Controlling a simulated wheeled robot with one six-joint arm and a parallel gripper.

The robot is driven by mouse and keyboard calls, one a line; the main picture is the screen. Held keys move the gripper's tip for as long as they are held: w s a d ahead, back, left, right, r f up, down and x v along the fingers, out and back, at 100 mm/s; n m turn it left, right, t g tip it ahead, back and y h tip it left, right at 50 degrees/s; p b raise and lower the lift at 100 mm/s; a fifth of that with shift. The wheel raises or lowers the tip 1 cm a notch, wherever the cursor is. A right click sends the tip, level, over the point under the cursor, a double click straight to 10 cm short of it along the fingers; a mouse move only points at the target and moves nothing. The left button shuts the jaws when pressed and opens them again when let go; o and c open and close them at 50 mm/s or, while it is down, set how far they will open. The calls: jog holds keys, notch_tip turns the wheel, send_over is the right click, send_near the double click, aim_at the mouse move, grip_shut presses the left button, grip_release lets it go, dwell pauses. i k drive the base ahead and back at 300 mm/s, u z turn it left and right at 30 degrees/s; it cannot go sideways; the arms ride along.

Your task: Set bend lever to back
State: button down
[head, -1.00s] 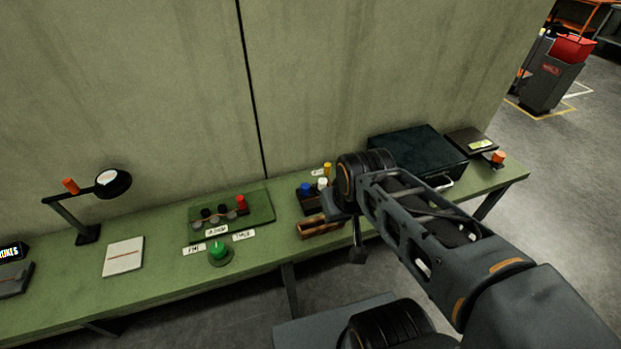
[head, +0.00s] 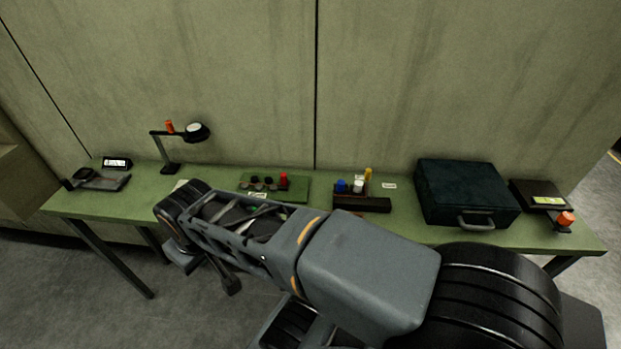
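I cannot tell for sure which thing is the bend lever; no label reading "bend" or "back" is legible. Lever-like parts in the head view are an orange-topped stand with a round black head (head: 175,148) at the back left, and an orange knob (head: 565,219) beside a dark flat device at the right end. A green panel (head: 298,191) with several dark knobs and a red one sits mid-bench. My gripper (head: 230,285) hangs low in front of the bench, left of centre, apart from everything. It is too small and dark to show its fingers.
The green bench (head: 140,200) runs along the wall. A dark case (head: 465,190) stands at the right. A brown block (head: 361,203) lies below blue, white and yellow pieces. A small display (head: 117,163) stands at the left end. My arm hides the bench's front middle.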

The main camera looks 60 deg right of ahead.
aim_at(367, 172)
jog(key=u, duration=0.8)
jog(key=k, duration=1.45)
jog(key=z, duration=1.95)
jog(key=i, duration=0.5)
jog(key=u, duration=0.1)
jog(key=k, duration=0.5)
jog(key=u, duration=1.2)
jog(key=i, duration=0.65)
jog(key=z, duration=1.25)
